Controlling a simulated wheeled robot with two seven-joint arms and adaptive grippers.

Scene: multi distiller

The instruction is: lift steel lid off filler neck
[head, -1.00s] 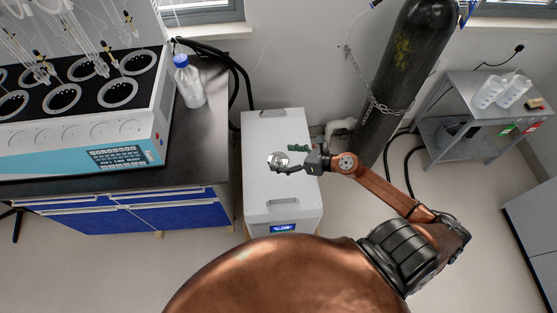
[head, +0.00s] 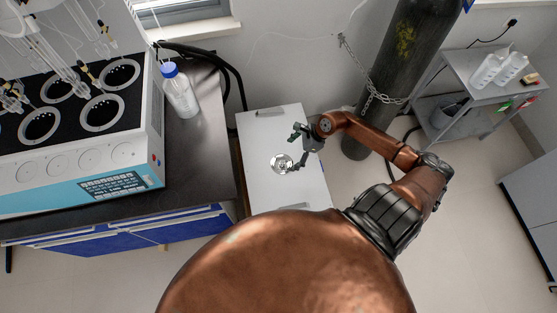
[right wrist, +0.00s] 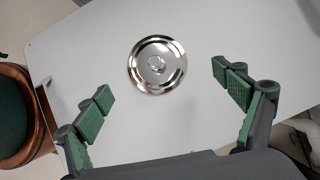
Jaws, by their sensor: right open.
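The steel lid (head: 281,163) is a shiny round disc with a small central knob. It lies on the top of a white box-shaped unit (head: 262,125), and any filler neck under it is hidden. My right gripper (head: 296,150) is open and empty, just right of the lid in the head view. In the right wrist view the lid (right wrist: 157,64) lies between and slightly beyond the open green-padded fingers of the gripper (right wrist: 160,84), touching neither finger. My left gripper is not in view.
A dark-topped bench (head: 195,140) with a blue-capped bottle (head: 180,92) stands left of the unit. A chained dark gas cylinder (head: 395,85) stands behind my right arm. A grey cart (head: 478,105) is at the right.

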